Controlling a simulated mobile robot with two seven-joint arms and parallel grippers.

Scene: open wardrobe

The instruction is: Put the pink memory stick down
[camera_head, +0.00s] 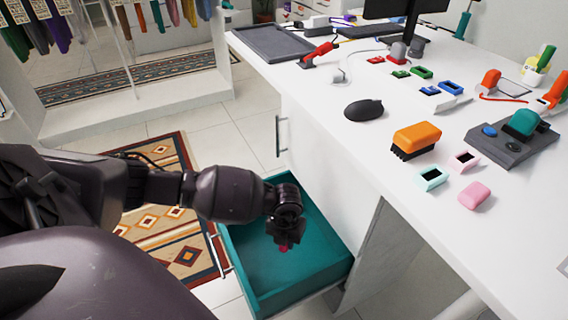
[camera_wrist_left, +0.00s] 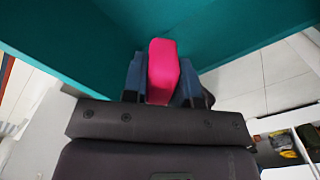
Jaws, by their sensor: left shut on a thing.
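The pink memory stick (camera_wrist_left: 163,70) is between the fingers of my left gripper (camera_wrist_left: 163,82), which is shut on it in the left wrist view. The teal drawer (camera_wrist_left: 225,25) fills the upper part of the left wrist view. I cannot tell whether the stick touches the drawer bottom. My right gripper is not in view.
The white desk (camera_head: 400,190) stands right of the drawer. On it are an orange brush (camera_head: 417,137), a black mouse (camera_head: 364,110), a pink eraser-like block (camera_head: 474,196) and several small coloured items. A patterned rug (camera_head: 160,225) lies left of the drawer. The visible drawer floor looks clear.

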